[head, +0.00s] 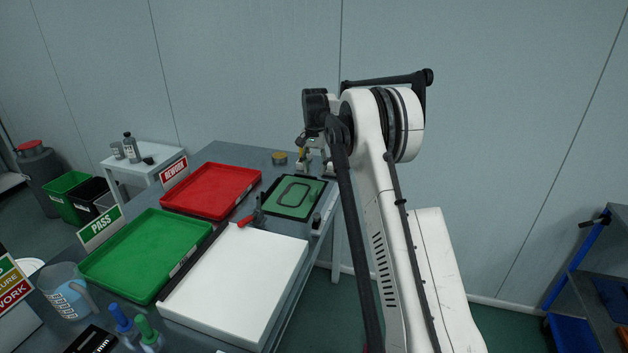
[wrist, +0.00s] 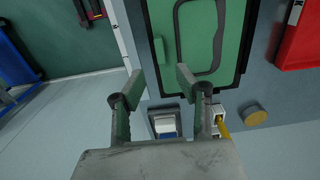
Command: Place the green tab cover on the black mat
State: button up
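A green plate with a black loop on it (head: 297,195) lies inside a black border (head: 270,213) at the far end of the bench. In the wrist view, the green plate (wrist: 205,75) and its black border (wrist: 240,62) are at the top. A small raised green tab (wrist: 159,51) stands near the plate's left edge; I cannot tell if it is the tab cover. No separate black mat shows clearly. My gripper (wrist: 160,81) is open, with nothing between its fingers, over the plate's near left corner.
A small grey and white block (wrist: 165,123) and a round yellow piece (wrist: 253,115) sit beside the plate. A red-handled tool (head: 249,219) lies near the plate.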

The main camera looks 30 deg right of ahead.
jog(key=s+a+r+n+t, duration=0.1)
jog(key=s+a+r, duration=0.3)
jog(key=r, duration=0.3)
jog(key=s+a+r+n, duration=0.1)
jog(key=s+a+r, duration=0.2)
jog(key=r, duration=0.3)
jog(key=s+a+r+n+t, duration=0.1)
jog(key=s+a+r, duration=0.3)
jog(key=s, duration=0.3)
jog(key=s+a+r+n+t, duration=0.1)
jog(key=s+a+r, duration=0.25)
jog(key=s, duration=0.25)
jog(key=s+a+f+n+t, duration=0.1)
jog(key=s+a+f, duration=0.1)
jog(key=s, duration=0.7)
jog(key=s+a+f+n+t, duration=0.1)
jog(key=s+a+f+n, duration=0.1)
jog(key=s, duration=0.8)
jog(key=s+a+f+n+t, duration=0.2)
jog(key=s+a+f, duration=0.2)
jog(key=s, duration=0.5)
jog(key=shift+s+a+f, duration=0.25)
jog(key=shift+s+a, duration=0.1)
jog(key=shift+a, duration=0.75)
